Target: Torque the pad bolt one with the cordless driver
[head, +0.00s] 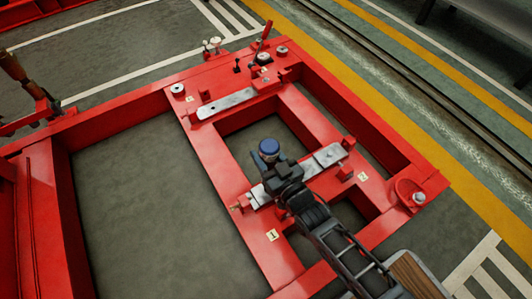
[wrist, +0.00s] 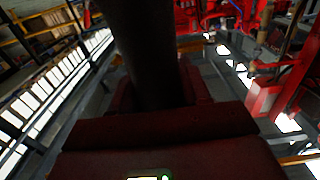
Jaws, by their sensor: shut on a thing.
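My gripper (head: 277,178) is over the near cross-member of the red frame, above the grey metal pad strip (head: 328,155). It is shut on the cordless driver (head: 268,147), whose blue, rounded end shows just beyond the gripper in the head view. In the wrist view the driver (wrist: 170,150) fills the middle, with a dark cylinder and a small lit display at the bottom edge. The pad end (head: 258,196) beside the label marked 1 (head: 272,235) lies just left of my gripper. Pad bolt one cannot be made out. The driver's tip is hidden, so contact cannot be told.
The red frame (head: 115,115) has raised beams and open bays. A second grey strip (head: 226,102) lies on the far cross-member. Small red blocks and fittings stand near the strips. A red bracket (head: 410,192) is at right. Floor beyond the frame's far right side is clear.

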